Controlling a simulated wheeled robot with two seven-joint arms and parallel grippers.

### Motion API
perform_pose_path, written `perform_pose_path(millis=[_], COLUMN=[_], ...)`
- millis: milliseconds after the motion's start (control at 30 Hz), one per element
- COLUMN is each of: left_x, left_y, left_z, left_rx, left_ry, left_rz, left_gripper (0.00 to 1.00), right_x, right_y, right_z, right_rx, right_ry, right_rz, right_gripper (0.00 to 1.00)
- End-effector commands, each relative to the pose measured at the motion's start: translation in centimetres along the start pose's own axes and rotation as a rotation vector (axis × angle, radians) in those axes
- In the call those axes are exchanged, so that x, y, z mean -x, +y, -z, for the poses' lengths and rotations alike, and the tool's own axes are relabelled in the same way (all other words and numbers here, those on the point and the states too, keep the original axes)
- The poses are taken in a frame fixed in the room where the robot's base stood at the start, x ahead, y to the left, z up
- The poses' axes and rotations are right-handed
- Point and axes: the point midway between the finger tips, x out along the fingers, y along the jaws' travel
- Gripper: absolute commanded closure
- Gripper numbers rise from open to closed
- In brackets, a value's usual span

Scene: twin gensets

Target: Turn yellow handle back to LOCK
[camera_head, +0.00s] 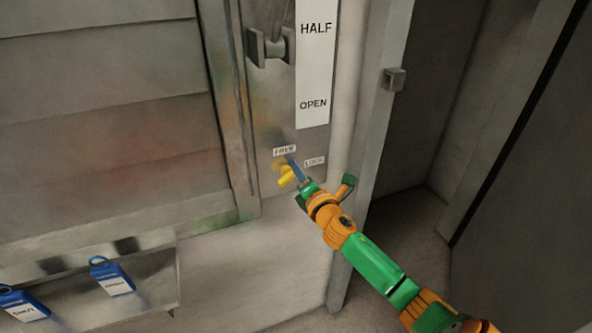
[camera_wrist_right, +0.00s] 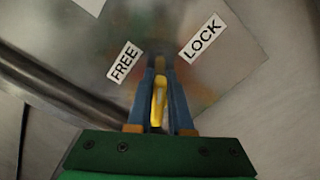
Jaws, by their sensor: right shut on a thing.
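The yellow handle (camera_head: 286,179) is on the lower part of the grey metal panel, just below the FREE label (camera_head: 284,151) and left of the LOCK label (camera_head: 314,161). My right gripper (camera_head: 293,166) reaches it from the lower right, with a blue finger partly in front of it. In the right wrist view the yellow handle (camera_wrist_right: 159,98) sits between the two blue fingers of my right gripper (camera_wrist_right: 161,88), which are shut on it. There the FREE label (camera_wrist_right: 124,62) is upper left and the LOCK label (camera_wrist_right: 201,39) upper right. The handle's exact turn is hard to tell. My left gripper is not in view.
Above is a grey lever (camera_head: 270,47) beside a white strip (camera_head: 313,70) marked HALF and OPEN. Two blue tags (camera_head: 112,278) (camera_head: 24,304) are at a ledge lower left. A grey door frame post (camera_head: 372,120) stands close right of the panel.

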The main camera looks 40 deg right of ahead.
Motion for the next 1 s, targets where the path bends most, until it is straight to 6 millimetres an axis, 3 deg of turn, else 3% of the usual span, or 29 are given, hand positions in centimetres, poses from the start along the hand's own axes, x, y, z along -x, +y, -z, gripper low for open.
perform_pose_path(millis=[500, 1000], left_x=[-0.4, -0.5], left_y=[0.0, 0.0], left_z=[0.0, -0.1], left_rx=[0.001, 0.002], left_ry=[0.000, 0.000], left_rz=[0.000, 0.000], left_gripper=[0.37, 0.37], right_x=[0.0, 0.0], right_y=[-1.2, -1.6], right_z=[0.3, 0.5], right_rx=[-0.423, -0.584], right_ry=[0.000, 0.000], right_rz=[0.002, 0.003], right_gripper=[1.00, 1.00])
